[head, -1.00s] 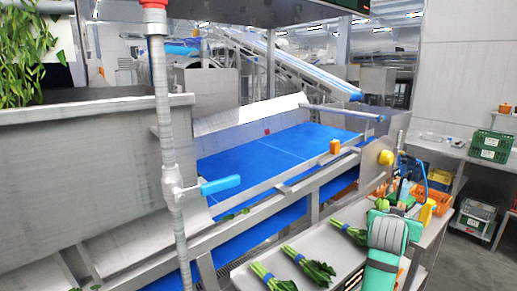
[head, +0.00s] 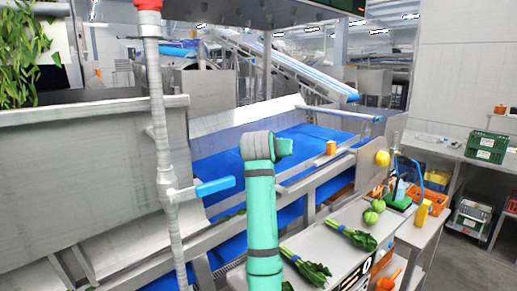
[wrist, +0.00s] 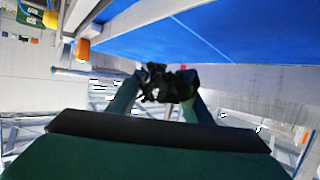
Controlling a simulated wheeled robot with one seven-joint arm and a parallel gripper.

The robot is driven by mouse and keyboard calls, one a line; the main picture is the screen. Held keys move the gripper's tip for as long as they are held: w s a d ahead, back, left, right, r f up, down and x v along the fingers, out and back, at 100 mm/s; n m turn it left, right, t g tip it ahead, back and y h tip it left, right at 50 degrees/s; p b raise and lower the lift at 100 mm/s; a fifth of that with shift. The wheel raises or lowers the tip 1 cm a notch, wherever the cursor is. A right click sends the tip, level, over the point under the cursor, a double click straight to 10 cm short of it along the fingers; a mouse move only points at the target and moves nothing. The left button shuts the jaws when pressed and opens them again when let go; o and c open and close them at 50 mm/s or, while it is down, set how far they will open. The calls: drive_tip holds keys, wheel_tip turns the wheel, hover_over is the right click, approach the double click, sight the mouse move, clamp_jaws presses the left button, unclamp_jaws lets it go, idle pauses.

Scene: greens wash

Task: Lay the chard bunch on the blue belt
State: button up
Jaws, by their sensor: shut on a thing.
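My gripper (wrist: 165,92) shows in the wrist view, its two fingers shut on a dark, ragged, leafy-looking bunch, which I take for the chard bunch (wrist: 174,80). The bunch is in shadow, so its colour and band cannot be made out. The blue belt (head: 220,168) runs across the middle of the head view, and it fills the top of the wrist view (wrist: 225,35). In the head view my teal arm reaches up in front of the belt and hides the gripper and the bunch. I cannot tell the height of the bunch above the belt.
Leafy bunches with blue bands (head: 308,268) (head: 352,236) lie on the steel bench (head: 330,252) in front. A metal side rail (head: 325,172) with an orange block (head: 331,147) borders the belt. A standing pipe with a blue lever (head: 215,186) is at left.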

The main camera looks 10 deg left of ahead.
drive_tip(key=shift+n+y, duration=0.5)
drive_tip(key=shift+y, duration=0.1)
drive_tip(key=shift+s+a+f, duration=0.15)
drive_tip(key=shift+a+f, duration=0.4)
drive_tip(key=shift+a, duration=0.6)
drive_tip(key=shift+s+a+f, duration=0.15)
drive_tip(key=shift+a+f, duration=0.4)
drive_tip(key=shift+a, duration=0.6)
drive_tip(key=shift+s+a+f, duration=0.15)
drive_tip(key=shift+a+f, duration=0.4)
drive_tip(key=shift+a, duration=0.6)
drive_tip(key=shift+w+d+f, duration=0.1)
drive_tip(key=shift+w+f, duration=0.15)
drive_tip(key=shift+f, duration=0.8)
drive_tip(key=shift+d+f, duration=0.25)
drive_tip(key=shift+d, duration=0.1)
drive_tip(key=shift+s+a, duration=0.2)
drive_tip(key=shift+a, duration=0.25)
drive_tip(key=o, duration=1.1)
drive_tip(key=shift+o, duration=0.3)
drive_tip(key=shift+d, duration=0.15)
drive_tip(key=shift+w, duration=0.1)
